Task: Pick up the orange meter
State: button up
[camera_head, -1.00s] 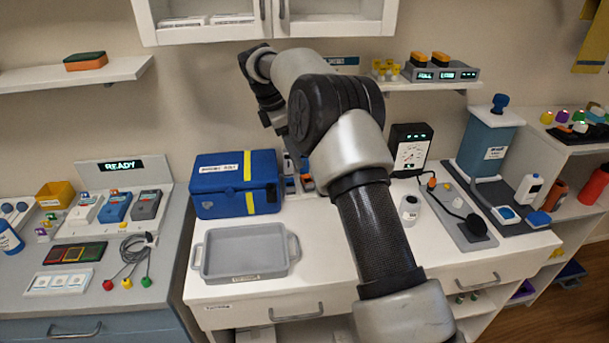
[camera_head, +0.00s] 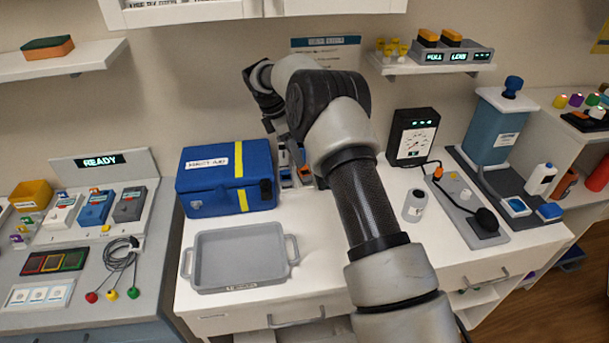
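I cannot make out an orange meter for certain. Small items with blue, white and orange parts (camera_head: 286,178) stand on the white counter, right of the blue case, partly hidden behind my arm. White (camera_head: 63,212), blue (camera_head: 96,208) and grey (camera_head: 130,205) meters sit in a dock under a READY display at the left. My gripper (camera_head: 274,122) is at the far end of my arm, above and behind those small items. It is dark and partly covered by my arm, so its fingers do not show clearly.
A blue case (camera_head: 226,196) and an empty grey tray (camera_head: 240,286) are on the white counter (camera_head: 325,262). A shelf (camera_head: 428,67) overhangs behind.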

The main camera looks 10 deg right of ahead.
aim_at(305, 171)
jog(key=x, duration=0.8)
jog(key=shift+w+d+p, duration=0.2)
jog(key=shift+d+p, duration=0.15)
jog(key=shift+p, duration=0.05)
jog(key=c, duration=0.9)
jog(key=shift+s+r, duration=0.1)
jog(key=shift+r, duration=0.05)
